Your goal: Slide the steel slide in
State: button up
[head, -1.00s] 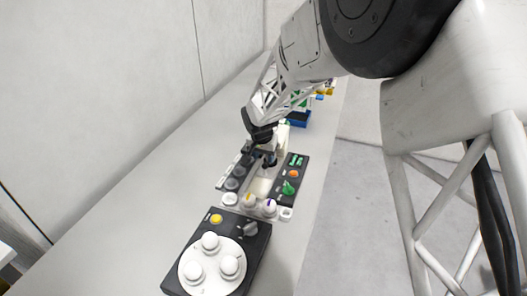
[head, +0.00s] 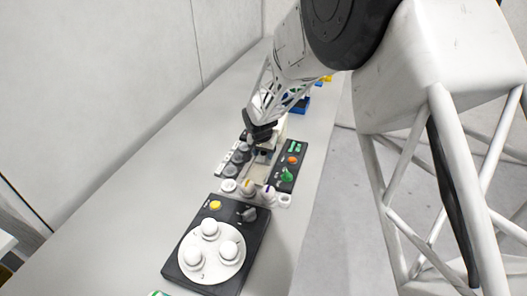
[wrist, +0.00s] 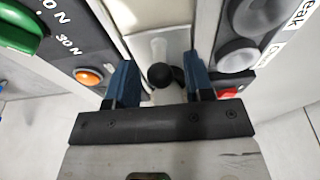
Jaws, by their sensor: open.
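My gripper (wrist: 157,85) is open in the wrist view, with its two blue fingers apart. A black round knob (wrist: 161,76) shows between the fingertips, with a gap on either side; I see no grip on it. Behind it is a pale channel with a light rounded strip (wrist: 159,50), which may be the steel slide; I cannot tell for sure. In the head view my gripper (head: 263,150) is over the middle of the small pale machine, between its two dark panels, and hides much of it.
The right panel (head: 290,160) carries an orange button (wrist: 89,76) and a green knob (head: 287,176). Grey knobs (head: 239,157) line the left panel. White egg-shaped pieces stand in front of the machine, near a dark unit with a white disc (head: 212,258). Bare table lies left.

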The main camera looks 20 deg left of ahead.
jog(key=shift+f, duration=0.3)
jog(key=c, duration=0.7)
jog(key=shift+w, duration=0.1)
jog(key=shift+c, duration=0.2)
jog(key=shift+w, duration=0.2)
jog(key=o, duration=0.7)
jog(key=shift+o, duration=0.2)
jog(key=shift+r, duration=0.15)
jog(key=shift+r, duration=2.9)
